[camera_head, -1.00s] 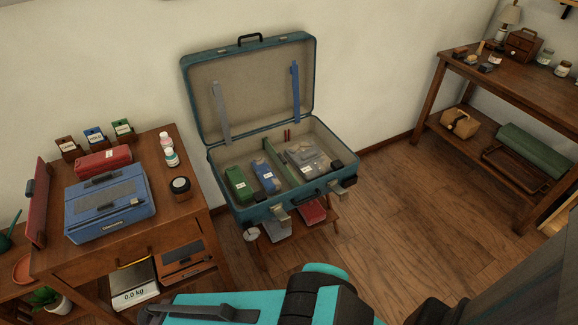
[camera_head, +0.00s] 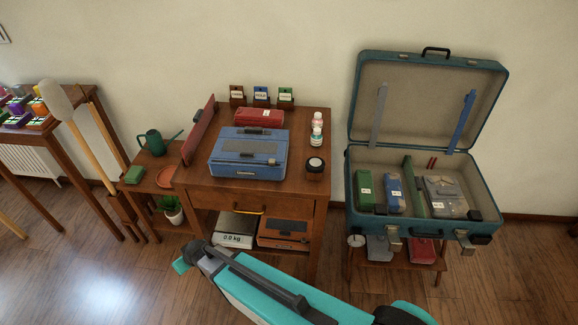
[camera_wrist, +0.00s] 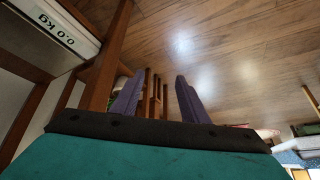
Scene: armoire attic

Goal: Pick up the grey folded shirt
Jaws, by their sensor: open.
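A grey folded bundle (camera_head: 445,196), which looks like the grey folded shirt, lies in the right compartment of the open teal suitcase (camera_head: 408,222). A small light label is on it. A green folded item (camera_head: 365,192) and a blue one (camera_head: 395,196) lie left of the green divider (camera_head: 414,187). In the wrist view my gripper (camera_wrist: 158,95) is open, with nothing between its two purple-grey fingers. It points at the floor and furniture legs, away from the suitcase. In the head view my arm reaches toward the lower left, before the wooden desk. The shirt is not in the wrist view.
The wooden desk (camera_head: 312,196) holds a blue case (camera_head: 248,154), a red box (camera_head: 259,117) and small jars. A scale (camera_head: 236,231) sits on its lower shelf. The suitcase rests on a low wooden stand (camera_head: 437,264). Floor (camera_head: 535,265) is clear at right.

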